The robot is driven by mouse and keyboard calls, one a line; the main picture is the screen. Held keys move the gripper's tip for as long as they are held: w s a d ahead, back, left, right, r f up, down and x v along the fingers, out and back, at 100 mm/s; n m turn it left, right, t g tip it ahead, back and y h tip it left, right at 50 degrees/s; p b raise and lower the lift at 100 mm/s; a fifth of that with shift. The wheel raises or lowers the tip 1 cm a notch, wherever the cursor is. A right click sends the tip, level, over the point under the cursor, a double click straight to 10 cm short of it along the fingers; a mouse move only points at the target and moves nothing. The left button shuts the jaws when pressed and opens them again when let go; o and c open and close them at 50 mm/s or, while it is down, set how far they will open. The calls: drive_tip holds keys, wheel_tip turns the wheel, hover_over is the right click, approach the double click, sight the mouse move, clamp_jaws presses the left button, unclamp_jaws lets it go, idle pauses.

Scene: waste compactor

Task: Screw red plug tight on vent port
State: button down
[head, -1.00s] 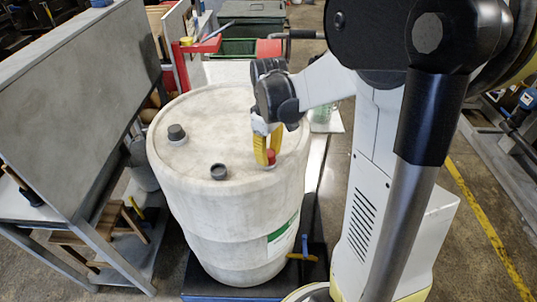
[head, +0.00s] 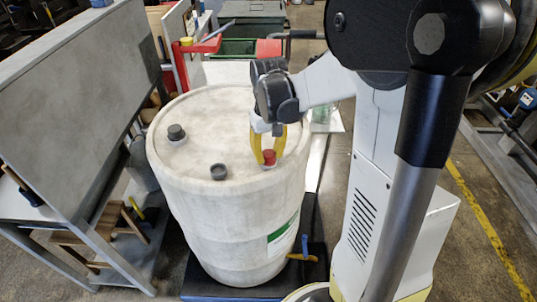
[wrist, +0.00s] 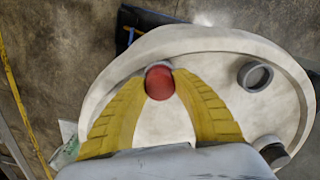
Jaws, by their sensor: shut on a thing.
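The red plug (head: 269,157) sits upright at the vent port near the right edge of the white drum's top (head: 205,118). In the wrist view the plug (wrist: 160,83) is round, with a grey rim of the vent port (wrist: 157,66) showing just behind it. The port's threads are hidden, so I cannot tell how deep the plug sits. My gripper (head: 267,155) points down from above, its two yellow fingers shut on the plug from both sides. The fingertips also flank it in the wrist view (wrist: 161,80).
A dark-grey open-topped fitting (head: 218,172) and a dark-grey capped one (head: 176,132) stand on the drum top, left of my gripper. A grey panelled bench (head: 80,80) stands close on the left. A blue-handled clamp (head: 306,250) is by the drum's lower right side.

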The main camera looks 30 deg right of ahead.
drive_tip(key=m, duration=0.5)
drive_tip(key=m, duration=0.5)
drive_tip(key=c, duration=1)
unclamp_jaws()
drive_tip(key=shift+c, duration=0.4)
